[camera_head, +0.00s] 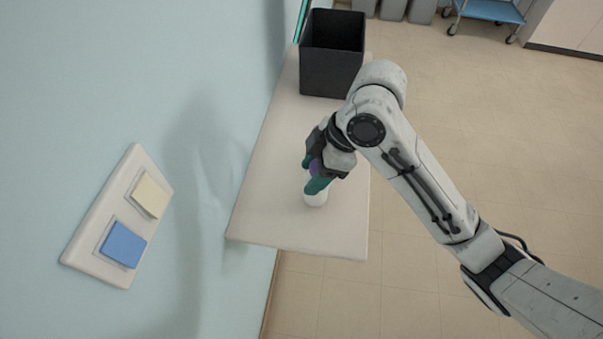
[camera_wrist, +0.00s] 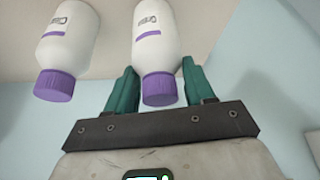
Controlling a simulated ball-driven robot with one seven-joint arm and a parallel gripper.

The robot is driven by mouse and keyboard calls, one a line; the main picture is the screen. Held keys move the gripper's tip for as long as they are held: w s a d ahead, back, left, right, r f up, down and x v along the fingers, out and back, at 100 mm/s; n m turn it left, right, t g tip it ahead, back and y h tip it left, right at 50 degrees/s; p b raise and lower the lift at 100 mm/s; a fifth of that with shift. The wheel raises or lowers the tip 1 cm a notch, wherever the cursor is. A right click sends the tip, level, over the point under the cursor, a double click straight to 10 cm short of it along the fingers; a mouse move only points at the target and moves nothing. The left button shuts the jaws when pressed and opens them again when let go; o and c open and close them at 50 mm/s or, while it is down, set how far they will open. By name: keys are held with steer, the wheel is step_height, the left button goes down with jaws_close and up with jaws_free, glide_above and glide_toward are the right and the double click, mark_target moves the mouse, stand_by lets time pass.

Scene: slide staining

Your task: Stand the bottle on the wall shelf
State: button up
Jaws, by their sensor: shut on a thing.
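The wall shelf (camera_head: 269,205) is a pale board along the blue wall. My gripper (camera_head: 318,177) is over its near half, with green fingers pointing down. In the wrist view my gripper (camera_wrist: 161,88) is shut around the capped end of a white bottle (camera_wrist: 157,45) with a purple cap. A second, similar bottle (camera_wrist: 68,40) is to its left, apart from the fingers. In the head view a white bottle part (camera_head: 316,198) shows below the fingers; I cannot tell which bottle it belongs to. Whether the held bottle touches the shelf is not clear.
A black open bin (camera_head: 331,75) stands at the far end of the shelf. A wall plate (camera_head: 88,262) with a yellow and a blue square is at the left. The shelf's near end is clear. A blue cart (camera_head: 491,10) is far off on the tiled floor.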

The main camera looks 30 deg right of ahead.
steer(key=shift+d+f, duration=0.1)
steer(key=shift+f, duration=0.4)
steer(key=shift+f, duration=0.1)
steer(key=o, duration=1.1)
steer(key=shift+b, duration=0.3)
steer(key=shift+o, duration=0.2)
steer(key=shift+r, duration=0.25)
steer(key=v, duration=1.2)
steer(key=shift+p, duration=0.3)
steer(key=shift+s+f, duration=0.1)
